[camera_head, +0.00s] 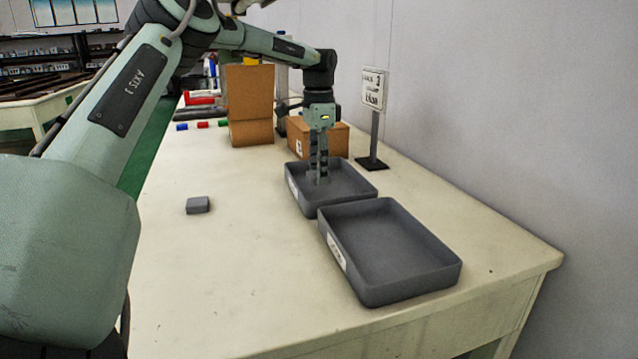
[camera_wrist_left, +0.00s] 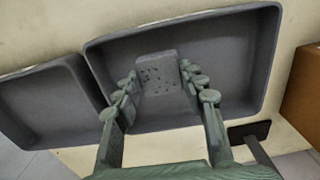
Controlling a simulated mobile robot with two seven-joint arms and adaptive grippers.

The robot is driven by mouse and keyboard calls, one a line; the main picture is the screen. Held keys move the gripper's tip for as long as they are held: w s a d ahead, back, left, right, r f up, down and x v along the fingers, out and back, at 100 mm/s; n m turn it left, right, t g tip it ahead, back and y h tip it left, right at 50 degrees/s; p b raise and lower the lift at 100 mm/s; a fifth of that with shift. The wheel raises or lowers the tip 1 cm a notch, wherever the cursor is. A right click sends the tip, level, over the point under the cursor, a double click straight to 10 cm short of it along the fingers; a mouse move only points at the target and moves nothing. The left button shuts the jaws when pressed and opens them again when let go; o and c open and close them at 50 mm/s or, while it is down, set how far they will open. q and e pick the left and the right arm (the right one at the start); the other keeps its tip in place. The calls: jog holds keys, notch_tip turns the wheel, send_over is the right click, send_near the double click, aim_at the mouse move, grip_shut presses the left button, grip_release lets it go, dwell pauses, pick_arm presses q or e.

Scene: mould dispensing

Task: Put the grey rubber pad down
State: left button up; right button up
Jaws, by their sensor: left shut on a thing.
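My left gripper (camera_head: 319,181) points down into the far grey tray (camera_head: 355,203). In the left wrist view its two fingers (camera_wrist_left: 157,88) are shut on a speckled grey rubber pad (camera_wrist_left: 158,70), which is over the inside of that tray (camera_wrist_left: 262,60). I cannot tell if the pad touches the tray floor. In the head view the pad hardly stands out against the grey tray. A small grey block (camera_head: 198,205) lies alone on the table, left of the trays. My right gripper is not in view.
An empty grey tray (camera_head: 388,252) stands at the near side of the far tray. A sign on a post (camera_head: 374,137) and cardboard boxes (camera_head: 250,105) stand behind. Small coloured blocks (camera_head: 202,125) lie farther back. The table's left part (camera_head: 235,265) is mostly clear.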

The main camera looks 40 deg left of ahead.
pick_arm(q)
jog(key=shift+f, duration=2)
jog(key=shift+f, duration=0.1)
jog(key=o, duration=1.1)
jog(key=shift+o, duration=0.2)
notch_tip(320, 180, up, 8)
jog(key=shift+f, duration=0.1)
